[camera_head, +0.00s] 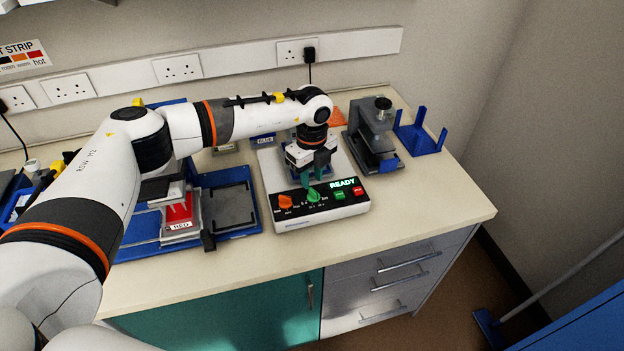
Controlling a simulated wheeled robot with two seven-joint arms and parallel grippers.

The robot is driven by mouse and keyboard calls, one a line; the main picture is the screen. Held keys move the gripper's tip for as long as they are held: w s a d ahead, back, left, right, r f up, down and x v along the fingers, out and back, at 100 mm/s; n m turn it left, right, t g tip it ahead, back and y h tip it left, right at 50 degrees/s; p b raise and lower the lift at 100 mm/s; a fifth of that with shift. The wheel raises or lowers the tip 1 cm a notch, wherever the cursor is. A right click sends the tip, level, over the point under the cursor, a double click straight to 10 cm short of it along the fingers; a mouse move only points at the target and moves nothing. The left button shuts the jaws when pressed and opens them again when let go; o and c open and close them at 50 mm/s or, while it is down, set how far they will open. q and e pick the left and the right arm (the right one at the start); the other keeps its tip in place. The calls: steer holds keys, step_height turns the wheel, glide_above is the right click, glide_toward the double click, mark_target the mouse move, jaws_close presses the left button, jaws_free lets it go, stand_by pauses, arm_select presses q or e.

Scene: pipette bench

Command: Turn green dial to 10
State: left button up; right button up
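The green dial (314,195) is on the black front panel of a white bench device (318,216), between an orange dial (285,201) and a green and a red button. The panel's display reads READY. The numbers around the green dial are too small to read. My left gripper (313,178) points down just above and behind the green dial. My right gripper is not in view.
A grey press-like device (372,137) and a blue holder (421,134) stand right of the device. A blue tray (243,176) and a red-labelled rack (180,212) are to its left. The right part of the bench top (430,190) is clear.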

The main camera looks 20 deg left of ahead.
mark_target(312, 189)
arm_select(q)
steer(key=shift+f+p, duration=0.45)
steer(key=shift+f, duration=1.55)
jaws_close()
